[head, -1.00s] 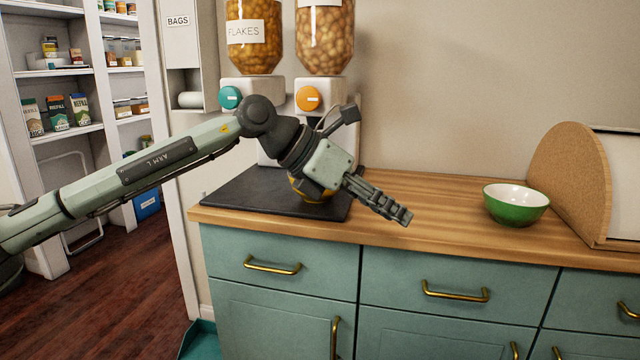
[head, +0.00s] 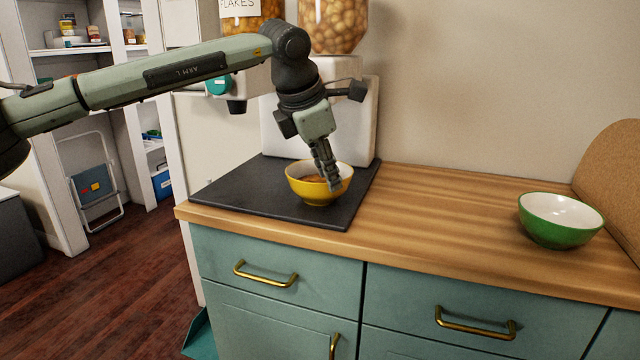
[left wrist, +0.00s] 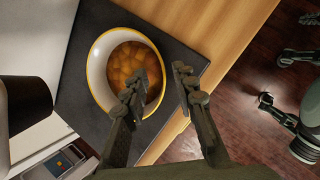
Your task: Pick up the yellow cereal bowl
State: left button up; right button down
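The yellow cereal bowl (head: 310,190) stands upright on the dark mat, with brown-orange cereal in it. It also shows in the left wrist view (left wrist: 93,70), white inside with a yellow rim. My left gripper (head: 333,183) points down at the bowl's right front side. In the left wrist view my left gripper (left wrist: 160,73) is open, one finger over the bowl's inside and the other outside the rim. I cannot tell whether either finger touches the bowl. Parts of my other arm show at the right edge of that view, cut off.
The dark mat (head: 240,193) lies on the wooden counter (head: 440,215) below the cereal dispensers (head: 335,25). A green bowl (head: 558,232) stands to the right, near a rounded tan board (head: 615,175). The counter between the bowls is clear.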

pick_arm(q)
jog(key=x, duration=0.3)
jog(key=shift+f, duration=0.2)
jog(key=shift+c, duration=0.3)
grip_shut()
jog(key=shift+r, duration=0.1)
